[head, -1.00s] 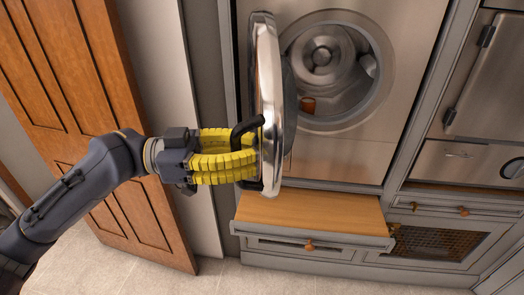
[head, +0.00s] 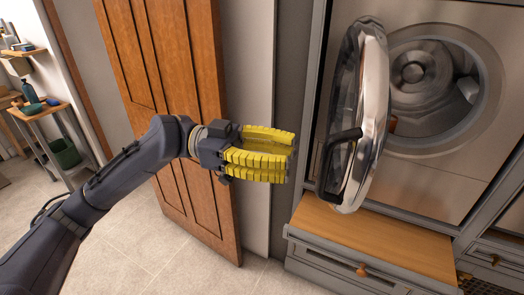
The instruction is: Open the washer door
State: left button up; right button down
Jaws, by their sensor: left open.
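The washer (head: 475,175) stands at the right, built into a grey cabinet. Its round door (head: 372,120) is swung wide open to the left of the drum opening (head: 430,85), with its chrome rim towards me. The black door handle (head: 335,160) sits on the door's outer, left side. My left gripper (head: 290,158), with yellow fingers, is open and empty. It is just left of the handle, with a gap between them. My right gripper is not in view.
A wooden-topped drawer (head: 375,240) juts out below the washer. A brown panelled wooden door (head: 165,90) stands behind my left arm. Shelves with bottles and a green bin (head: 64,153) are at the far left. The tiled floor (head: 130,235) is clear.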

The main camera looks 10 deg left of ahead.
pick_arm(q)
jog(key=shift+w+a, duration=0.15)
jog(key=shift+a, duration=1)
jog(key=shift+w+a, duration=0.1)
jog(key=shift+a, duration=1)
jog(key=shift+c, duration=0.6)
